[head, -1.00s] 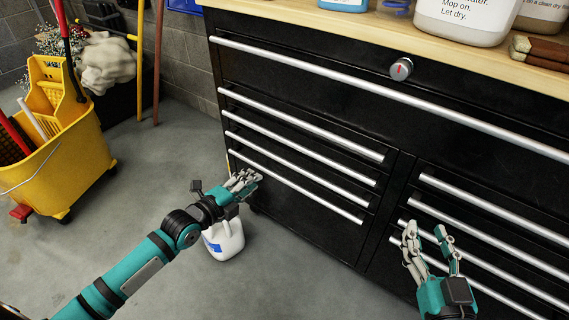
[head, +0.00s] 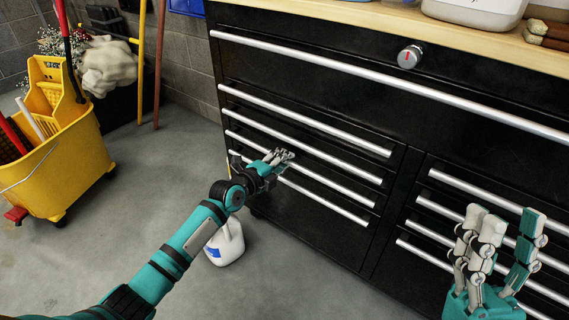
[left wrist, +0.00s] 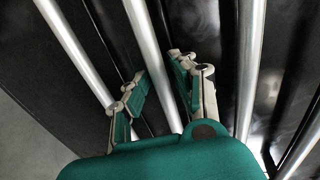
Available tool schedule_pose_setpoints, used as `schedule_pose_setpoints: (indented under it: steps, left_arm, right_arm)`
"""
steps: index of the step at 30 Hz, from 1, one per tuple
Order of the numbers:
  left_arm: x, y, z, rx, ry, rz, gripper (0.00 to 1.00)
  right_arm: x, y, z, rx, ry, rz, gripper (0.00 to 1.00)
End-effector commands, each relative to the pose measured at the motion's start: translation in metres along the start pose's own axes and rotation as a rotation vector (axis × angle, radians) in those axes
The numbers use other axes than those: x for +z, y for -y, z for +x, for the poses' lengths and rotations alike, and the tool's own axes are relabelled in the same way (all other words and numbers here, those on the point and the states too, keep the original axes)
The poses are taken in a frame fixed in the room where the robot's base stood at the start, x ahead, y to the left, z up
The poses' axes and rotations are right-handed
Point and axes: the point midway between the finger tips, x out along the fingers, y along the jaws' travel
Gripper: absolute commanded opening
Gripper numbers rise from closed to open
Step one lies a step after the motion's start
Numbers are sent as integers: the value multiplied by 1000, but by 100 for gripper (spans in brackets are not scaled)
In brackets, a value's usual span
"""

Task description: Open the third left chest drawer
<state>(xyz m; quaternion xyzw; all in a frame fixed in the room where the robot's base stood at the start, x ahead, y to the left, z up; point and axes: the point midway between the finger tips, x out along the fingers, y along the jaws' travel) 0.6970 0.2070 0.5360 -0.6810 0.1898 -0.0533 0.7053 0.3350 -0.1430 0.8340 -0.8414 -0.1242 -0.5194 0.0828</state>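The black chest (head: 325,95) has a left column of several drawers with silver bar handles, all looking shut. The third left drawer's handle (head: 340,189) runs slanting down to the right. My left gripper (head: 280,156) is at this handle, left of its middle. In the left wrist view, my left gripper (left wrist: 158,68) is open, with its fingers on either side of a silver handle (left wrist: 145,45). I cannot tell whether they touch it. My right gripper (head: 507,217) is open and empty in front of the right column of drawers.
A white jug (head: 226,245) stands on the floor beneath my left forearm. A yellow mop bucket (head: 65,150) stands at the left. Bottles stand on the wooden top (head: 390,18).

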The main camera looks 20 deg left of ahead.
Motion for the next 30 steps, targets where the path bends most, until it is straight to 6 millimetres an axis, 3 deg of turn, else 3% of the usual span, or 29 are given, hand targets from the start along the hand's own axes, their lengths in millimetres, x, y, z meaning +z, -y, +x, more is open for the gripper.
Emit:
schedule_pose_setpoints:
  steps: [5,13,20,30]
  left_arm:
    - [-1,0,7,0,-1,-1,26]
    - [-1,0,8,0,-1,-1,26]
    - [-1,0,8,0,-1,0,0]
    - [0,0,8,1,-1,0,0]
  right_arm:
    - [-11,1,-2,-1,-62,4,40]
    - [-13,1,-2,-1,-71,4,40]
    - [-12,1,-2,-1,-70,4,40]
    - [-12,1,-2,-1,-69,3,40]
